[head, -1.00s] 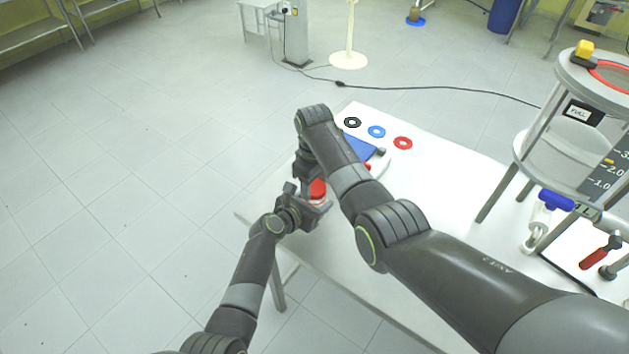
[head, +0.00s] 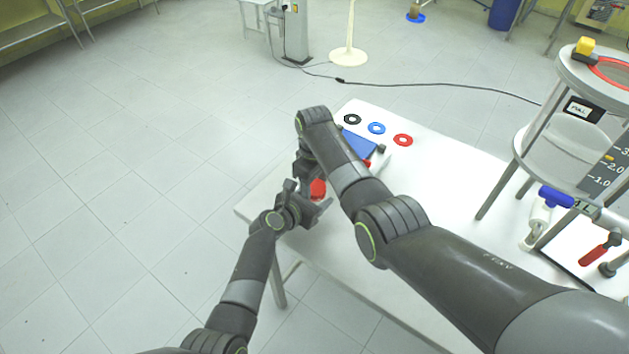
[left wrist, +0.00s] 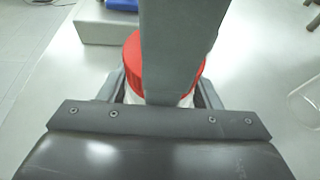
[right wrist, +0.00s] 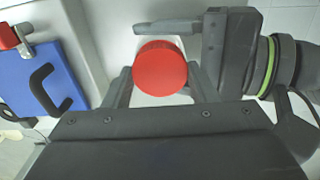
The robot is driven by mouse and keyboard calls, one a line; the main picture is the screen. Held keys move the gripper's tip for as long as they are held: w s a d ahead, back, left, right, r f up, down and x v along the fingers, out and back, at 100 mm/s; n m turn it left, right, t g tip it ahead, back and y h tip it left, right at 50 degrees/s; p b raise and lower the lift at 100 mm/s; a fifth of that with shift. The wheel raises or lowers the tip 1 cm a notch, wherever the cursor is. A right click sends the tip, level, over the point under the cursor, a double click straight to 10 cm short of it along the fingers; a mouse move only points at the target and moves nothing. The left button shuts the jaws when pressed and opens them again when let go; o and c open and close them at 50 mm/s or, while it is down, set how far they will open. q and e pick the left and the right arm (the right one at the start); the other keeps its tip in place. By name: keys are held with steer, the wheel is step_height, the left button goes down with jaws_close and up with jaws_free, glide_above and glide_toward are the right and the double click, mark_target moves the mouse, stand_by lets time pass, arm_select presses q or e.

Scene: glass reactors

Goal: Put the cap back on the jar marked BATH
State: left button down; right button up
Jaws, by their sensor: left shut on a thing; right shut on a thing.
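The red cap (right wrist: 160,68) sits over the mouth of a white jar (left wrist: 187,100) near the table's left edge. In the head view the cap (head: 318,188) is partly covered by my arms. No BATH marking is visible, and I cannot tell whether the cap is fully seated. My right gripper (right wrist: 158,76) comes from above, shut with a finger on each side of the cap. My left gripper (left wrist: 160,90) reaches in from the side, shut around the white jar body below the cap. My right gripper's grey body hides part of the cap in the left wrist view.
A blue panel with a dark handle (head: 358,145) lies beyond the jar. Black (head: 352,119), blue (head: 377,128) and red (head: 403,140) rings lie at the table's far end. A round metal stand (head: 565,150) is at right.

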steer(key=m, duration=1.1)
steer(key=shift+m, duration=0.3)
steer(key=m, duration=0.4)
steer(key=shift+m, duration=0.3)
steer(key=m, duration=0.6)
steer(key=shift+m, duration=0.3)
steer(key=m, duration=0.4)
steer(key=shift+m, duration=0.4)
steer(key=m, duration=0.7)
steer(key=shift+m, duration=0.3)
steer(key=m, duration=0.3)
steer(key=shift+m, duration=0.3)
